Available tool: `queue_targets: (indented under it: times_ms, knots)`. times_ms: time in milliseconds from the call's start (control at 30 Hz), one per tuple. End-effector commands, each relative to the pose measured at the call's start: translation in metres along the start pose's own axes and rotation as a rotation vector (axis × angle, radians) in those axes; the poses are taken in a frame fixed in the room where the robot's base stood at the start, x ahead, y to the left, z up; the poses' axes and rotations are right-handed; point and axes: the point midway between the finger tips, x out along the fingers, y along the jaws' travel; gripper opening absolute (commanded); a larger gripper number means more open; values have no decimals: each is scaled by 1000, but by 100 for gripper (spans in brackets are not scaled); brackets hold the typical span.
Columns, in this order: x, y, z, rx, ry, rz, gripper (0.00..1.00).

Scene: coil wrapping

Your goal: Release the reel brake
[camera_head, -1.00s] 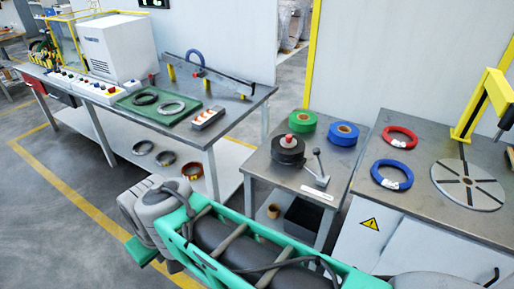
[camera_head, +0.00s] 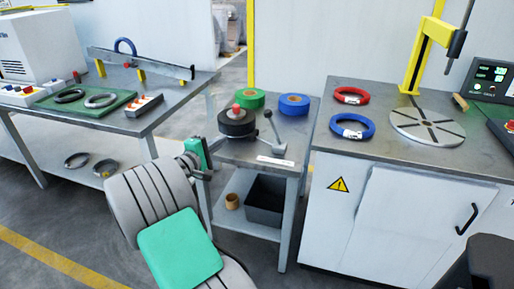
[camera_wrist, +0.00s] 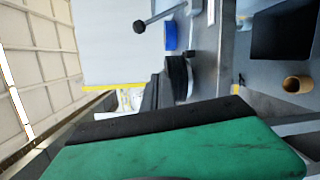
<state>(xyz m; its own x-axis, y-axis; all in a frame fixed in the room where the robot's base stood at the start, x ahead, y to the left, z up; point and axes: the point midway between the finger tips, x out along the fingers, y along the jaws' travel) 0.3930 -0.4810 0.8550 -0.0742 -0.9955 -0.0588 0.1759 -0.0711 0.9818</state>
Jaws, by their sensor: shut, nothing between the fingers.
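The brake lever (camera_head: 273,128) is a thin metal rod with a dark ball knob, standing on a small plate at the front right of the small reel table (camera_head: 232,150). It leans slightly left in the head view. A black reel (camera_head: 237,125) with a red knob sits just left of it. The lever also shows sideways in the wrist view (camera_wrist: 160,17). My gripper (camera_head: 205,160), green and dark, is shut and empty at the table's left front side, apart from the lever. Its green and black body fills the bottom of the wrist view (camera_wrist: 180,140).
Green tape (camera_head: 249,99) and blue tape (camera_head: 294,104) lie behind the black reel. A bench with red (camera_head: 349,96) and blue (camera_head: 352,127) coils and a slotted disc (camera_head: 428,126) stands right. A workbench (camera_head: 140,122) stands left. A dark bin (camera_head: 266,200) is on the lower shelf.

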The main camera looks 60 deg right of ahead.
Motion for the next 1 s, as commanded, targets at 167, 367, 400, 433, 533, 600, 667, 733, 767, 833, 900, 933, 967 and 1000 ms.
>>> queue_targets:
  times_ms: [167, 367, 400, 433, 533, 600, 667, 733, 767, 833, 900, 933, 967, 1000]
  knots:
    - [21, -8, 17, -188, -105, 150, 0]
    - [21, -3, 18, -191, -107, 153, 0]
    - [21, -4, 18, -191, -107, 152, 0]
    - [22, -4, 18, -190, -107, 152, 0]
    - [27, -3, 19, -188, -108, 150, 0]
    - [36, -2, 20, -186, -110, 150, 0]
    - [46, -1, 22, -186, -111, 150, 0]
    - [61, 1, 23, -186, -111, 149, 0]
    - [68, 2, 24, -185, -111, 149, 0]
    - [83, 4, 25, -185, -110, 150, 0]
    - [98, 7, 26, -184, -110, 150, 0]
    - [104, 8, 27, -185, -111, 150, 0]
    - [111, 9, 27, -184, -109, 150, 0]
    - [119, 10, 28, -186, -110, 150, 0]
